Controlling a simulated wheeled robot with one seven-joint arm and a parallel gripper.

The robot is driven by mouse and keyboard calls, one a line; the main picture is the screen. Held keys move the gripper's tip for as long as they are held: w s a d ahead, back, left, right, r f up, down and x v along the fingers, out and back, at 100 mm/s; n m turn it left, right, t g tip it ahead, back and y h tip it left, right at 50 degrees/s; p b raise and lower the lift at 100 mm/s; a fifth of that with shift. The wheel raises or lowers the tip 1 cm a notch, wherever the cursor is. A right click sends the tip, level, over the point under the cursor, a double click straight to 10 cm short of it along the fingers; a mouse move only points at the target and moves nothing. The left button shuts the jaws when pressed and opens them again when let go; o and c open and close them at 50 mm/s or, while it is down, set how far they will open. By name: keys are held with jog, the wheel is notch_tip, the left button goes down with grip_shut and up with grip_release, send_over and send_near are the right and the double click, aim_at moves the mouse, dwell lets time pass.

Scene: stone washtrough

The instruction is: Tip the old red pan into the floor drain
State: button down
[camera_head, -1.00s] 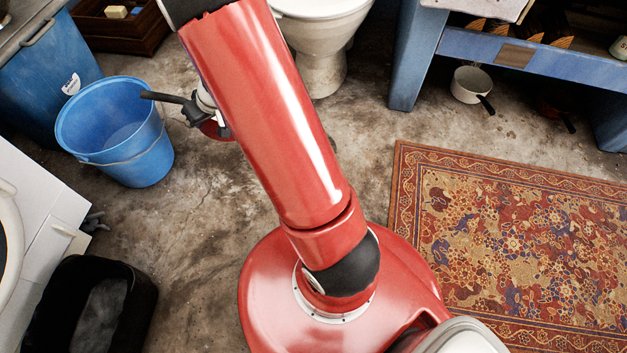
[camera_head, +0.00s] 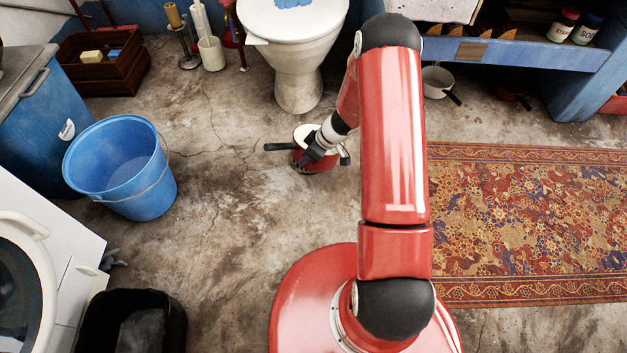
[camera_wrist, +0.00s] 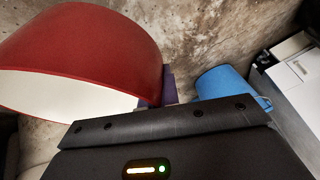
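The red pan (camera_head: 322,163), white inside with a black handle (camera_head: 281,147), is out over the floor in front of the toilet. My gripper (camera_head: 311,153) is shut on it and partly covers it. In the wrist view the pan (camera_wrist: 90,50) fills the upper left, its red outside and pale inside both showing, and looks tilted there. A purple finger (camera_wrist: 168,85) shows beside it. Something dark shows just under the pan in the head view; I cannot tell whether it is the floor drain, which I do not make out elsewhere.
A blue bucket (camera_head: 122,167) stands to the left, also in the wrist view (camera_wrist: 225,85). The toilet (camera_head: 297,50) is behind the pan. A patterned rug (camera_head: 525,220) lies right. A white pot (camera_head: 436,80) sits under the blue bench (camera_head: 500,50). Floor between bucket and pan is clear.

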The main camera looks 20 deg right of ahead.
jog(key=shift+s+a+f+n+g+h+p, duration=0.1)
jog(key=shift+s+f+n+g+p, duration=0.2)
jog(key=shift+s+f+n+p, duration=0.75)
jog(key=shift+s+a+f+n+g+h+p, duration=0.1)
jog(key=shift+s+f+n+g+p, duration=0.15)
jog(key=shift+s+f+n, duration=1.45)
jog(key=shift+s+f+n+g+h+p, duration=0.1)
jog(key=shift+s+f+n+g+p, duration=0.4)
jog(key=shift+f, duration=1.8)
jog(key=shift+w+f+t+b, duration=0.25)
jog(key=shift+f+t+b, duration=0.2)
jog(key=shift+f+b, duration=0.4)
jog(key=f+t+b, duration=0.1)
jog(key=b, duration=0.1)
jog(key=shift+n+h+b, duration=0.35)
jog(key=shift+h+b, duration=0.05)
jog(key=shift+r, duration=0.15)
